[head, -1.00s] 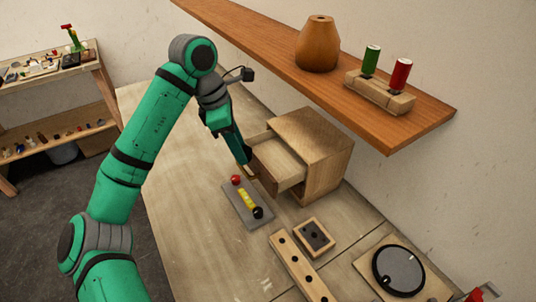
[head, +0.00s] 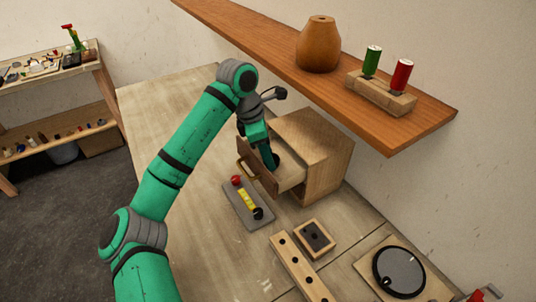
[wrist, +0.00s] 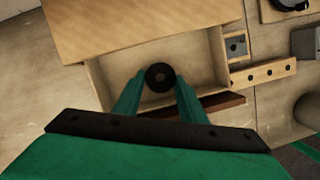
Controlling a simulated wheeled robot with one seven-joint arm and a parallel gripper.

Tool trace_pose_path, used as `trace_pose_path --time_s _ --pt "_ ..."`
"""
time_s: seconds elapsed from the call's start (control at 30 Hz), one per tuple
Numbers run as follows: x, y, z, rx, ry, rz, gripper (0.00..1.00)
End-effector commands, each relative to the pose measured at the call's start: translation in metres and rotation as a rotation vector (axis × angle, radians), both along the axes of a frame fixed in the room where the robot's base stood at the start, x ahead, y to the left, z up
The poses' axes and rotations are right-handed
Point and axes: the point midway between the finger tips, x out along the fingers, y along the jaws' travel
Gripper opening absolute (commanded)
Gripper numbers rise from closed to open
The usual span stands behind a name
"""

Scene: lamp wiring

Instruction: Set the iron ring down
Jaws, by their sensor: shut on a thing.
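In the wrist view, my gripper (wrist: 160,88) is shut on a dark round iron ring (wrist: 160,70), held at the fingertips. A lighter spot shows in the ring's middle. Behind the ring is the bare floor of an open drawer (wrist: 118,72); I cannot tell whether the ring touches it. In the head view, my gripper (head: 272,162) points down into the open drawer (head: 293,177) of the wooden cabinet (head: 318,150). The ring cannot be made out there.
A grey plate (head: 240,212) with a red knob, yellow strip and black knob lies before the drawer. A holed wooden bar (head: 297,262), a small wooden tray (head: 315,238) and a black disc (head: 398,270) are nearer. A shelf (head: 420,115) overhangs behind.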

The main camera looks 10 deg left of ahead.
Motion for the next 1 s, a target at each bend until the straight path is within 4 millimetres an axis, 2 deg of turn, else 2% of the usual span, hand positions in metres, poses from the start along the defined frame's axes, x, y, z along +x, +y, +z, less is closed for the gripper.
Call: trace_pose_path --time_s 0.4,0.43,0.47,0.83,1.0 --pt "0.001 -0.001 -0.004 -0.001 0.000 0.000 0.04" --pt "0.001 0.000 -0.004 0.000 0.000 0.000 0.42" --pt "0.001 0.000 -0.004 0.000 0.000 0.000 0.45" --pt "0.000 0.000 -0.001 0.001 -0.001 0.000 0.45" --pt "-0.001 0.005 0.020 0.000 -0.002 0.001 0.45"
